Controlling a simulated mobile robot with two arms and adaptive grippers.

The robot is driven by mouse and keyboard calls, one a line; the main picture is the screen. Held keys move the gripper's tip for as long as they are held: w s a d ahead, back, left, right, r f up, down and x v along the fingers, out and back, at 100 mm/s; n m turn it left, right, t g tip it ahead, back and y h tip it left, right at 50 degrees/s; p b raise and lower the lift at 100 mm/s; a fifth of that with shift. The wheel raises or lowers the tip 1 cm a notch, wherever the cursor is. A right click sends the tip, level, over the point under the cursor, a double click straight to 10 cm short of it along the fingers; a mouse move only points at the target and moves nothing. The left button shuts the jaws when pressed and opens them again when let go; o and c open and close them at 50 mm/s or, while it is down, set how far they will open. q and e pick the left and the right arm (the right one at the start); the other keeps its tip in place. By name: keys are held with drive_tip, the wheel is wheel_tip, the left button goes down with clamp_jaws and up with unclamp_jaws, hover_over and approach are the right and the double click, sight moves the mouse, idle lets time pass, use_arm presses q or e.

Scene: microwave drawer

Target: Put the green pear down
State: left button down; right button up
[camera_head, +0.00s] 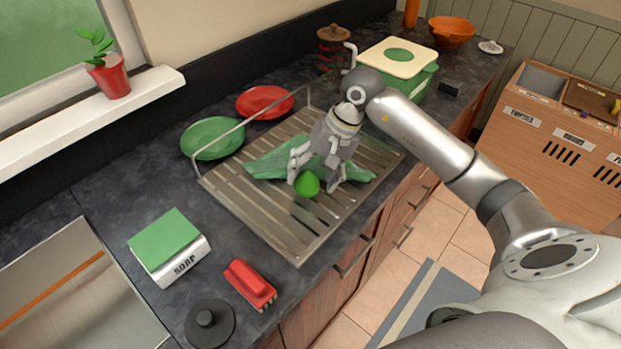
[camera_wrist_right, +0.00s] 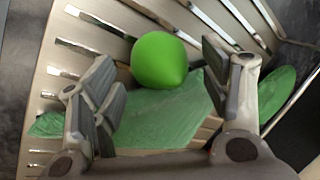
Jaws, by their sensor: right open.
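The green pear (camera_head: 307,184) rests on the slatted metal dish rack (camera_head: 243,200), at the edge of a green cloth (camera_head: 268,164). My right gripper (camera_head: 318,183) is open just above the rack, with its fingers on either side of the pear. In the right wrist view the pear (camera_wrist_right: 159,60) lies beyond and between the spread fingers of the gripper (camera_wrist_right: 160,90), with gaps on both sides. The green cloth (camera_wrist_right: 160,118) lies under the gripper there. My left gripper is in neither view.
A green plate (camera_head: 212,138) and a red plate (camera_head: 265,101) stand at the rack's back side. A soap box (camera_head: 178,262), a red brush (camera_head: 250,283) and a black lid (camera_head: 209,323) are on the counter in front. A green container (camera_head: 424,82) stands at the far end.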

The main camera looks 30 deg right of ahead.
drive_tip(key=b+v, duration=0.1)
drive_tip(key=v, duration=0.9)
drive_tip(key=shift+b, duration=0.35)
drive_tip(key=shift+s, duration=0.1)
